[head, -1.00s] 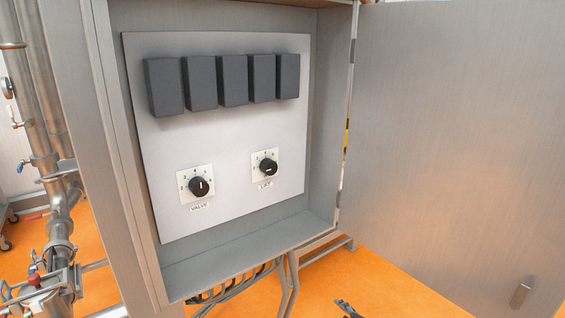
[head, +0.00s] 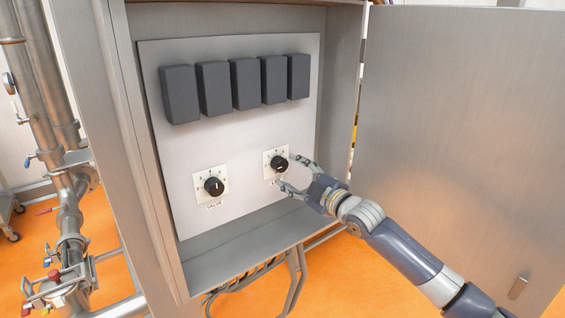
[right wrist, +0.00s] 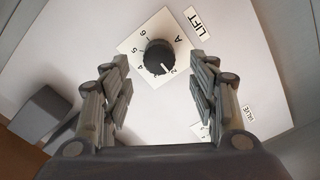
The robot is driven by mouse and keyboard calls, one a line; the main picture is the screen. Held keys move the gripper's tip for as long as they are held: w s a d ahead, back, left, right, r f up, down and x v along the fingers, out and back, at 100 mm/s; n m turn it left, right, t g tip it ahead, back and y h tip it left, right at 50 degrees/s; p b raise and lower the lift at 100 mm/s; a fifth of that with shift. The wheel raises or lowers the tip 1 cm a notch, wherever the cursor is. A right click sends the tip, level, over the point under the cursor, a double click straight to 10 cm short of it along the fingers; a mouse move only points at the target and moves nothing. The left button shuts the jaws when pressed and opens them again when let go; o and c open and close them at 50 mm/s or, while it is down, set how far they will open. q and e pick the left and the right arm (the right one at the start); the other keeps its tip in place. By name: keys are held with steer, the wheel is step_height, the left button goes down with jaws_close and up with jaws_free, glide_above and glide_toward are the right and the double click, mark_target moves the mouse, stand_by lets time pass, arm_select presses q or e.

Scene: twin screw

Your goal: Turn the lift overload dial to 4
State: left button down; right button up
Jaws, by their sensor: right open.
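The lift dial (head: 279,163) is a black round knob on a white square plate, on the grey panel inside the open cabinet. In the right wrist view the lift dial (right wrist: 159,57) shows numbers around it and the label LIFT beside it. Its pale pointer mark is at the knob's lower right edge in that view, near the 2. My right gripper (head: 287,172) is open, its fingers spread just in front of the dial. In the right wrist view the gripper fingers (right wrist: 160,75) stand either side of the knob, apart from it. My left gripper is not in view.
The valve dial (head: 214,185) is a similar knob left of the lift dial. Several dark boxes (head: 245,84) line the panel above. The cabinet door (head: 460,130) stands open at right. Pipes (head: 70,200) are at left, and cables hang below the cabinet.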

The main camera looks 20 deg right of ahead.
mark_target(283, 166)
steer(key=p+x, duration=0.1)
steer(key=x, duration=0.2)
steer(key=shift+w+r, duration=0.15)
steer(key=shift+w, duration=0.1)
steer(key=shift+w+a, duration=0.3)
steer(key=shift+w, duration=0.3)
steer(key=shift+w+a+p, duration=0.1)
steer(key=shift+w+p, duration=0.2)
steer(key=shift+w, duration=0.05)
steer(key=c, duration=1.1)
